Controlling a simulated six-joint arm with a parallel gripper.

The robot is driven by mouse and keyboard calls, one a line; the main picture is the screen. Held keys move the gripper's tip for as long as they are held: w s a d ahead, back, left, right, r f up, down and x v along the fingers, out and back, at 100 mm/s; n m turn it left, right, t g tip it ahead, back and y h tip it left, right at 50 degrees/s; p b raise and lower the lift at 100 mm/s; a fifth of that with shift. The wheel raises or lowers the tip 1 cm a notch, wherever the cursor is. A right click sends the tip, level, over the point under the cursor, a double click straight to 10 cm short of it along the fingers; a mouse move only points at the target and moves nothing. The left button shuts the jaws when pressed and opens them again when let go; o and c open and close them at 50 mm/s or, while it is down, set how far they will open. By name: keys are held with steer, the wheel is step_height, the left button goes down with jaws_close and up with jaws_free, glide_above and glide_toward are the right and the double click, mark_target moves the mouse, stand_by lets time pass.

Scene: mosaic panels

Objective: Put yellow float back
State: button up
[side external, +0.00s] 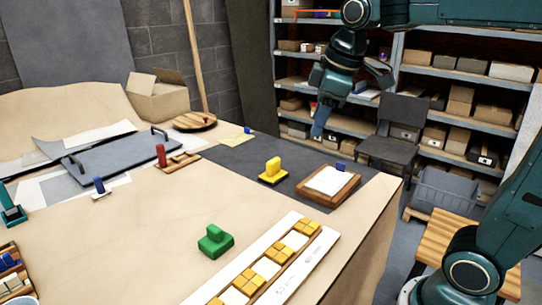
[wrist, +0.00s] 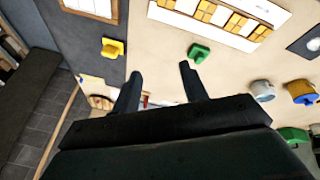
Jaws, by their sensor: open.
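The yellow float (side external: 272,172) stands upright on its base at the edge of the dark grey mat (side external: 225,160). It also shows upper left in the wrist view (wrist: 113,48), beyond and left of my fingers. The green float (side external: 215,242) stands on the bare wood tabletop, left of the tile panel, and shows in the wrist view (wrist: 198,53). My gripper (side external: 350,105) is raised in the air beyond the table's far right side, apart from both floats. In the wrist view its two fingers (wrist: 160,72) are spread, with nothing between them.
A white panel with yellow tiles (side external: 268,270) lies at the front right. A wooden tray with white sheet (side external: 328,183) sits right of the yellow float. A red-handled tool (side external: 161,155) stands by a small wooden rack (side external: 182,162). Bare tabletop lies between the floats.

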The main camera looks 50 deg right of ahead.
steer(key=s+a+f+m+t, duration=0.1)
steer(key=s+a+f+m, duration=0.1)
steer(key=s, duration=0.5)
steer(key=s+a+f+m, duration=0.1)
steer(key=s+f+m, duration=0.2)
steer(key=s+f, duration=0.2)
steer(key=s, duration=0.3)
steer(key=shift+a+m+t, duration=0.35)
steer(key=shift+m+t, duration=0.05)
